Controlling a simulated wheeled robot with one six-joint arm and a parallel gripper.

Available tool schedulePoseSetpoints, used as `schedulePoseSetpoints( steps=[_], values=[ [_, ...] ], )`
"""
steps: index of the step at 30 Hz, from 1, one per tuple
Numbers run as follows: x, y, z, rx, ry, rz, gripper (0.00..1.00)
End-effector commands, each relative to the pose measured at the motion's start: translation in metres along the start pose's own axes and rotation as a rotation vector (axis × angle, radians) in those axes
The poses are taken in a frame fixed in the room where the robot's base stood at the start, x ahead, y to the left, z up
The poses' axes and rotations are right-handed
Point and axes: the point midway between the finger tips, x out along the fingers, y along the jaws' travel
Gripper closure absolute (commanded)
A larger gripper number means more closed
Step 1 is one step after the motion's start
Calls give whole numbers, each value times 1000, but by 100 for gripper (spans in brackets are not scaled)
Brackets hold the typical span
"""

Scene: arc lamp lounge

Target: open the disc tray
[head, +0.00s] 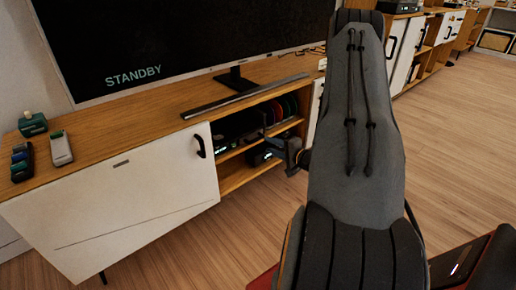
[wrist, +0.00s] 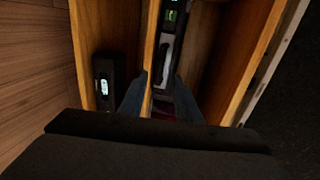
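A black device (wrist: 174,42) with a green-lit display sits on the upper shelf of the cabinet's open bay. A pale grey strip (wrist: 165,62) runs along its front; I cannot tell whether this is the disc tray, and nothing clearly sticks out. In the head view the upper-shelf device (head: 234,125) is dark and partly shaded. My gripper (wrist: 161,80) is open and empty in front of the bay. In the wrist view its two fingers stand either side of the shelf board's edge and the strip. In the head view my gripper (head: 270,137) is small at the bay's opening.
A second black device (wrist: 105,82) with a lit display is on the lower shelf. The wooden shelf board (wrist: 152,50) lies between the devices. A white door (head: 125,195) closes the cabinet's left. A soundbar (head: 243,96) lies on top, below the television (head: 170,40).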

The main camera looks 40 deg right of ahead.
Motion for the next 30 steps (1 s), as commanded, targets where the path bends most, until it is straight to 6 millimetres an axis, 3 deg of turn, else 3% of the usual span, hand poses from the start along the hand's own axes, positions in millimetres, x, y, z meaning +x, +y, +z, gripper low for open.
schedulePoseSetpoints(
  steps=[5, 18, 29, 30],
  values=[
    [14, 2, 0, 8, -4, -11, 70],
    [72, 2, 0, 7, -2, -8, 70],
    [77, 0, 0, 8, -1, -8, 70],
    [77, 0, 0, 8, -1, -8, 75]
  ],
)
